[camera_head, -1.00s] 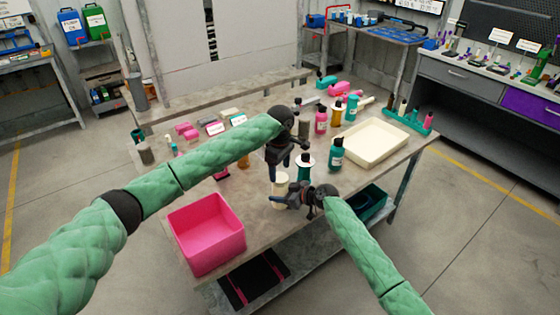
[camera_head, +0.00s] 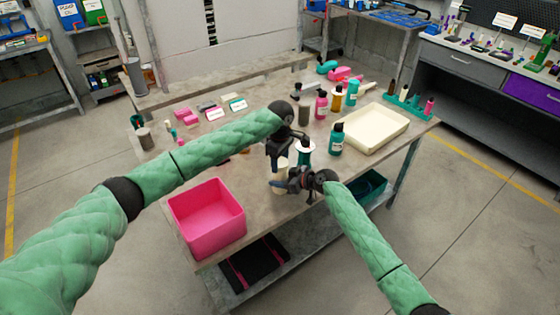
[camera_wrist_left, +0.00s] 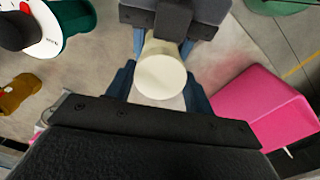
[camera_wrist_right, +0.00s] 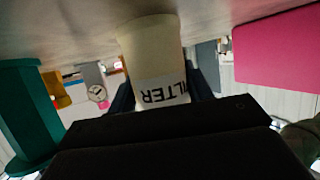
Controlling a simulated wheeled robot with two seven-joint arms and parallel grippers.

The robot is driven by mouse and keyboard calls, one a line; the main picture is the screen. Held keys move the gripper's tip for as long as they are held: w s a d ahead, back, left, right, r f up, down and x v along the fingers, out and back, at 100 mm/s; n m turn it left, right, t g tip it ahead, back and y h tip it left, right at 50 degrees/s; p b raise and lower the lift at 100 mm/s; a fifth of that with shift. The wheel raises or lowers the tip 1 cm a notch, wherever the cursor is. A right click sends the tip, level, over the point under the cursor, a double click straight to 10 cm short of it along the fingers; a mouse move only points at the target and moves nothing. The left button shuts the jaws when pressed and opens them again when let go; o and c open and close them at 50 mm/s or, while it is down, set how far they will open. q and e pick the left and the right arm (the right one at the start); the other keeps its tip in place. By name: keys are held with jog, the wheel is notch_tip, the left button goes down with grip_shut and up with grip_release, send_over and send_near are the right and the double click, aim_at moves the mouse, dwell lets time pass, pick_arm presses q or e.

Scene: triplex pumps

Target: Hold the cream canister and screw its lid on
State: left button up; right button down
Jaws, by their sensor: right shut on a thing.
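The cream canister (camera_wrist_right: 158,60) is upright in my right gripper (camera_head: 280,186); in the right wrist view its label appears upside down, ending in "LTER". The right fingers are shut on its sides. My left gripper (camera_head: 283,160) is directly above, pointing down. In the left wrist view a smooth round cream top, which looks like the lid (camera_wrist_left: 161,76), sits between the left gripper's blue fingers (camera_wrist_left: 160,88). These fingers look open on either side of it. I cannot tell whether the lid is seated on the canister, as the join is hidden.
A pink bin (camera_head: 206,218) stands at the table's front left. A teal-and-white item (camera_head: 305,153) is close behind the grippers, with a teal bottle (camera_head: 337,140) to its right. A cream tray (camera_head: 372,137) lies farther right. Several bottles stand behind.

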pick_arm(q)
jog(key=m, duration=1)
jog(key=o, duration=1.1)
jog(key=shift+c, duration=0.2)
jog(key=shift+r, duration=2.2)
jog(key=shift+f, duration=0.1)
jog(key=shift+c, duration=0.4)
